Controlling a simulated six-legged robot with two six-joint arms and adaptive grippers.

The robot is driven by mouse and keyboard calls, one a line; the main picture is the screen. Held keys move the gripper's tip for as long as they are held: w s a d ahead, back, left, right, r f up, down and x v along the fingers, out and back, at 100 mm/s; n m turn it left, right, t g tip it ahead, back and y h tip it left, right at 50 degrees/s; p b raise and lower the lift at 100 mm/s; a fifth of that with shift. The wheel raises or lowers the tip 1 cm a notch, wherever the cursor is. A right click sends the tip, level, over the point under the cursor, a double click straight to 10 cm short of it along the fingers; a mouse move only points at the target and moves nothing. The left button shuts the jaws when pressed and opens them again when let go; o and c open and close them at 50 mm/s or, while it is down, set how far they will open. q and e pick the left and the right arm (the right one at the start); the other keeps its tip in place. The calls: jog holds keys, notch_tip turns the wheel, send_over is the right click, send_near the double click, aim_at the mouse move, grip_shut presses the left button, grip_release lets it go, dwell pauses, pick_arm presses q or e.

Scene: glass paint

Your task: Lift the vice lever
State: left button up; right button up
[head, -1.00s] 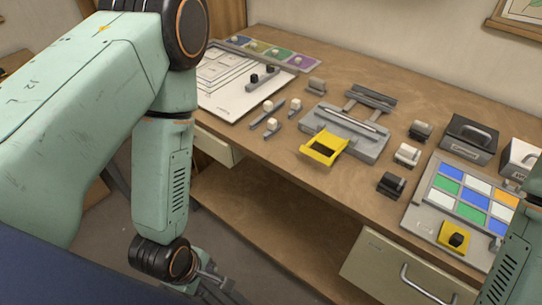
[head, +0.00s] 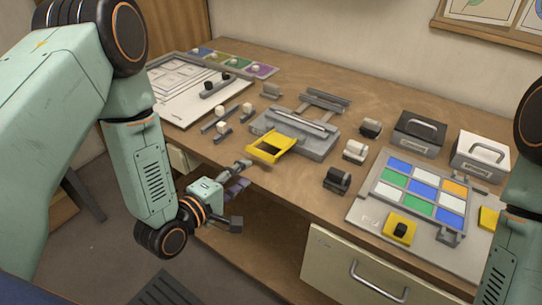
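The vice (head: 318,146) is a grey block with bars on top, standing on the workbench at the middle of the head view. Its yellow lever (head: 270,149), a frame with a dark opening, sticks out from the front left towards the bench edge and looks lowered. My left gripper (head: 241,194) is at the bench's front edge, below and left of the lever. Its fingers are spread, with nothing visibly held, and it does not touch the lever. My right arm shows at the right edge, but its gripper is out of view.
Small grey, white and black blocks lie either side of the vice. A panel of coloured tiles (head: 371,204) and two handled boxes, one dark (head: 417,137) and one white (head: 480,155), are to the right. A white drawing board (head: 172,102) lies at the left. A drawer (head: 335,262) is below.

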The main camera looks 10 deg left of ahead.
aim_at(259, 156)
pick_arm(q)
jog(key=shift+t, duration=0.4)
jog(key=w, duration=0.3)
jog(key=w+r, duration=0.1)
jog(key=shift+w+d, duration=0.2)
jog(key=shift+d, duration=0.15)
jog(key=w+d, duration=0.2)
jog(key=shift+w+d+f+m, duration=0.15)
jog(key=shift+w+d+m, duration=0.1)
jog(key=shift+w+m, duration=0.1)
jog(key=shift+w, duration=0.25)
jog(key=shift+w+a+f, duration=0.15)
jog(key=shift+a+f, duration=0.05)
jog(key=shift+a, duration=0.25)
jog(key=shift+d+r, duration=0.15)
jog(key=shift+d, duration=0.3)
jog(key=c, duration=0.4)
jog(key=shift+a, duration=0.35)
grip_shut()
jog(key=shift+d, duration=0.1)
